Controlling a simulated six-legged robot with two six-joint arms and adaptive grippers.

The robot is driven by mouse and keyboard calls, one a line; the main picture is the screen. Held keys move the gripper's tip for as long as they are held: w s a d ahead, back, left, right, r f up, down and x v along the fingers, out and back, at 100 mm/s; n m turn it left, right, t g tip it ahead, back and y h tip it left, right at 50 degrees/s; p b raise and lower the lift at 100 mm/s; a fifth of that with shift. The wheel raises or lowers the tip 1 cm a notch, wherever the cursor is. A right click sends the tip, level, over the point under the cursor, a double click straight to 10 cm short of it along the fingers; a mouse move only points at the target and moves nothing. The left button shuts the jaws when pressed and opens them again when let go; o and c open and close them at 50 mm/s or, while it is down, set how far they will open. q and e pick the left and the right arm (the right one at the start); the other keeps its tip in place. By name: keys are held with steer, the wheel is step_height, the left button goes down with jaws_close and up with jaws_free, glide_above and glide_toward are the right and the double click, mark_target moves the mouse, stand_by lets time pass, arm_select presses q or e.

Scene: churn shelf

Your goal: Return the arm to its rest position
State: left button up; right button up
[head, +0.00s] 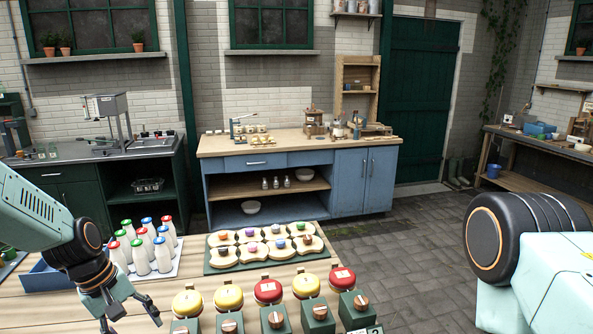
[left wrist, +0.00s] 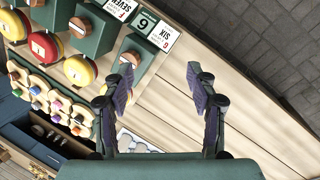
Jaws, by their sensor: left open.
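My left arm (head: 35,210) comes in from the left in the head view. Its gripper (head: 135,322) hangs low over the near edge of the wooden table (head: 50,305), in front of the milk bottles. In the left wrist view the left gripper (left wrist: 158,82) is open, its two fingers wide apart with nothing between them but bare tabletop beyond. My right arm (head: 535,250) shows at the right edge of the head view, but its gripper is out of view.
Bottles with coloured caps (head: 141,250) stand on the table beside the left gripper. A green tray (head: 213,267) holds bread-shaped pieces. Green stands with red and yellow discs (head: 228,298) line the near edge. A blue cabinet (head: 345,180) stands behind; paved floor (head: 410,240) is clear at right.

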arm_select(q)
steer(key=s+d+f+m+t+y+b, duration=0.1)
steer(key=s+d+f+m+b, duration=0.15)
steer(key=f, duration=0.45)
steer(key=s+d+f+m+t+b, duration=0.1)
steer(key=s+f+b, duration=0.25)
steer(key=f, duration=0.25)
steer(key=s+d+f+m+y+b, duration=0.1)
steer(key=s+d+f+m+b, duration=0.2)
steer(key=f, duration=0.4)
steer(key=s+d+f+m+g+b, duration=0.1)
steer(key=s+f+b, duration=0.4)
steer(key=s+f, duration=0.4)
steer(key=s+f+m+g+b, duration=0.1)
steer(key=s+f+b, duration=0.5)
steer(key=s, duration=0.8)
step_height(320, 180, down, 3)
steer(key=shift+s+d+r+g+y, duration=0.2)
steer(key=shift+d+g+y, duration=0.15)
steer(key=shift+g, duration=0.25)
steer(key=shift+d, duration=0.1)
